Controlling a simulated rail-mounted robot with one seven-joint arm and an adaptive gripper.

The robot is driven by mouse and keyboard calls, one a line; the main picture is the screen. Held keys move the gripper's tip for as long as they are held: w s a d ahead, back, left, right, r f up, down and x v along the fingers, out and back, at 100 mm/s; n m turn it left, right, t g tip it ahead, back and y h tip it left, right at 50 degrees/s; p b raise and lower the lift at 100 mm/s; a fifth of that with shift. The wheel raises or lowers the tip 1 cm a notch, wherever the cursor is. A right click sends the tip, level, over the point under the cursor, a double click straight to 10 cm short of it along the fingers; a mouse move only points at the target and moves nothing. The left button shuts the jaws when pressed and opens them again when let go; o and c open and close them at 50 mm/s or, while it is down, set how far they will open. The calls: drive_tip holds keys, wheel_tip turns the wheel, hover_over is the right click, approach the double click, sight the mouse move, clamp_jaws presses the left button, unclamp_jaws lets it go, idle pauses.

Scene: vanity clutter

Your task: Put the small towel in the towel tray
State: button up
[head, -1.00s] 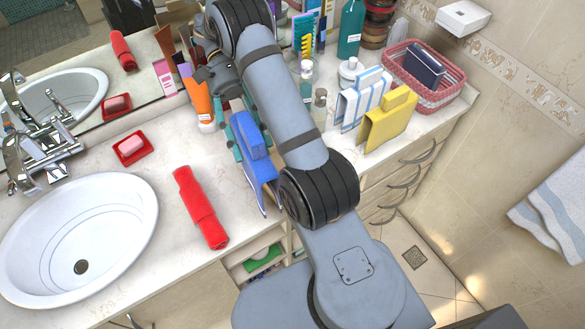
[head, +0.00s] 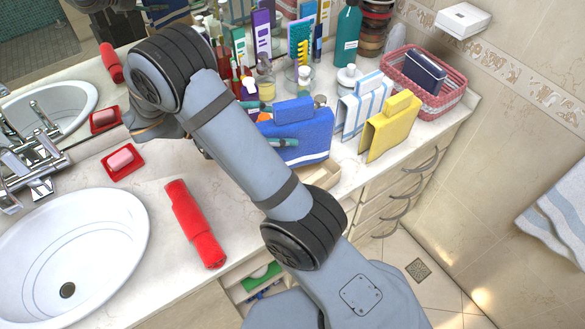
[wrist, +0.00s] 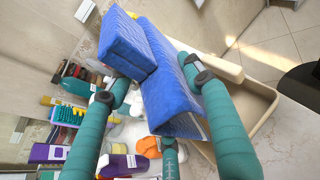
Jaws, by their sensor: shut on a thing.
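My gripper (wrist: 158,88), with teal fingers, is shut on the blue folded towel (wrist: 165,85). In the head view the towel (head: 305,138) hangs above the counter, left of the striped towel, with a teal finger of my gripper (head: 283,142) across it. A beige tray (wrist: 262,108) shows just beside and beyond the towel in the wrist view. In the head view the towel and my arm partly hide this tray (head: 320,188) at the counter's front edge. I cannot tell whether the towel touches it.
A striped towel (head: 362,108) and a yellow towel (head: 390,128) stand close to the right. A pink basket (head: 440,104) holds a dark blue item. Bottles crowd the back. A red rolled towel (head: 195,225) lies left, near the sink (head: 70,250).

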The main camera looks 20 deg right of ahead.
wheel_tip(320, 180, down, 8)
idle(0.5)
drive_tip(key=shift+f, duration=0.1)
drive_tip(key=o, duration=1.2)
drive_tip(key=shift+f, duration=0.1)
drive_tip(key=b+v, duration=0.1)
drive_tip(key=v, duration=1.1)
